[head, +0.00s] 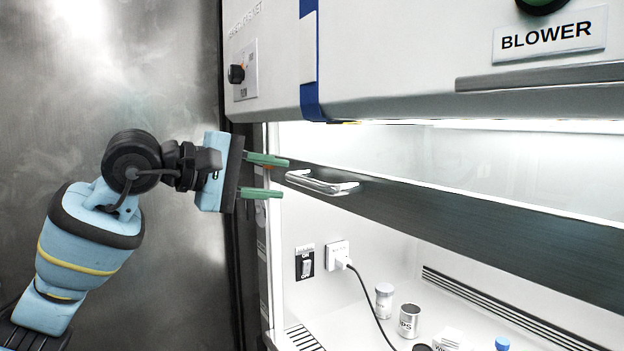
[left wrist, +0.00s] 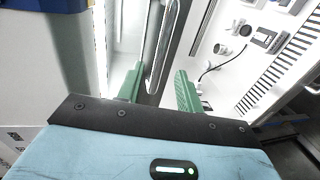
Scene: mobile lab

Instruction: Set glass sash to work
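The glass sash (head: 450,160) of the cabinet is partly raised, with a dark bottom rail (head: 440,217) and open space below it. A silver handle (head: 322,183) sticks out from the rail's left end. My left gripper (head: 276,176) is open, with its green fingers pointing right, just left of the handle in the head view. In the left wrist view the handle (left wrist: 160,48) lies ahead, between the lines of the two open fingers (left wrist: 158,88). I see no contact with it. My right gripper is in neither view.
The cabinet's upper housing with a BLOWER label (head: 549,34) and a knob (head: 236,74) overhangs the sash. A bare metal wall (head: 60,130) is at left.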

